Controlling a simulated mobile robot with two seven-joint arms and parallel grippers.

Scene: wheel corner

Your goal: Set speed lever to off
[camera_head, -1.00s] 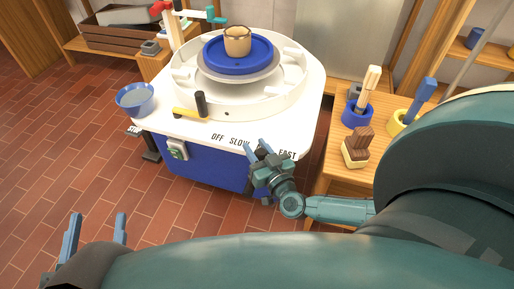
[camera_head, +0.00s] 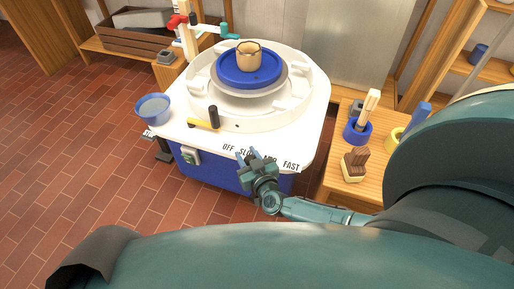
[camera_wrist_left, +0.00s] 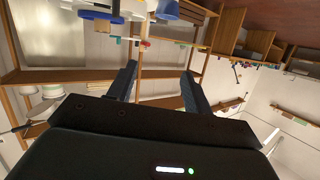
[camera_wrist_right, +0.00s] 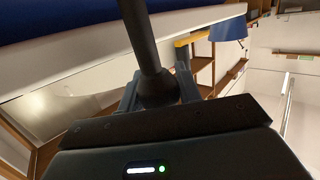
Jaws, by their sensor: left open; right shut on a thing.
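The potter's wheel (camera_head: 300,128) has a white top with OFF, SLOW and FAST printed along its front edge. My right gripper (camera_head: 255,157) is at that edge, near SLOW and left of FAST. In the right wrist view, the dark speed lever (camera_wrist_right: 142,40) runs between its fingers, with its thick dark end at the jaws (camera_wrist_right: 155,88). The gripper is shut on it. In the head view the lever is hidden by the gripper. My left gripper (camera_wrist_left: 160,75) is open and empty in the left wrist view, away from the wheel.
A yellow-and-black tool (camera_head: 205,123) lies on the wheel top, with a blue bowl (camera_head: 153,108) at its left corner. A tan pot (camera_head: 249,55) stands on the blue wheel disc (camera_head: 235,76). A wooden table (camera_head: 333,182) with brushes stands at right. Open tiled floor (camera_head: 90,180) lies left.

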